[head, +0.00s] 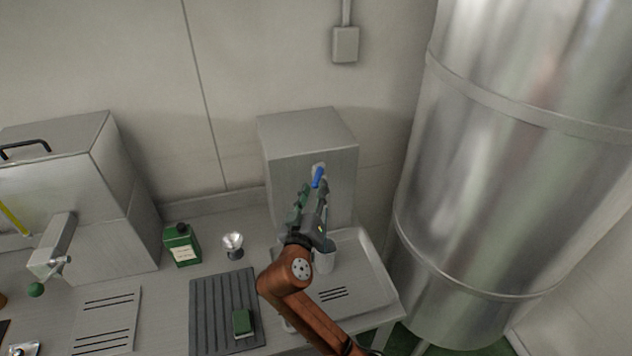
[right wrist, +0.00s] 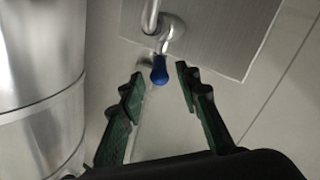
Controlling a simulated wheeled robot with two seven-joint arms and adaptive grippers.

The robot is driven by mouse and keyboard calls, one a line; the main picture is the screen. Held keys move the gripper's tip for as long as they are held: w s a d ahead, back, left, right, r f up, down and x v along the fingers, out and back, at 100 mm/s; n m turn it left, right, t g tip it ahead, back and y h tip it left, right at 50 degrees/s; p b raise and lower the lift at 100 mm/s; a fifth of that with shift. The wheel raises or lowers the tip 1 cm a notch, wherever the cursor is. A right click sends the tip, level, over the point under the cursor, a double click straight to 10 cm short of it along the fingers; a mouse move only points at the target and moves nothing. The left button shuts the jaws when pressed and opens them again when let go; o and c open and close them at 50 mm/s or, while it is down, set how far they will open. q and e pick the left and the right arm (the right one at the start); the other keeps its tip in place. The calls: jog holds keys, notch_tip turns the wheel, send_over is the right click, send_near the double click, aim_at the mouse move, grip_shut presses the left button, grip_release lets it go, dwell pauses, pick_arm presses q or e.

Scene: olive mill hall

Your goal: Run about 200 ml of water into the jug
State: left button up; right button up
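The tap's blue lever (head: 318,177) sticks out from the front of a steel water box (head: 310,135). My right gripper (head: 312,192) is at the lever, open. In the right wrist view the lever (right wrist: 159,70) shows between the tips of the open right gripper (right wrist: 157,75), with a gap on each side. The metal spout (right wrist: 150,16) shows there too. A pale jug (head: 325,260) stands upright on the drain tray (head: 365,278) below, partly hidden by my right gripper. Its inside and any water cannot be made out. My left gripper is not in view.
A tall steel tank (head: 510,180) stands close on the right. A wall box (head: 345,45) hangs above.

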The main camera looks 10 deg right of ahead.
jog(key=v, duration=0.7)
jog(key=shift+s, duration=0.2)
jog(key=shift+a, duration=0.1)
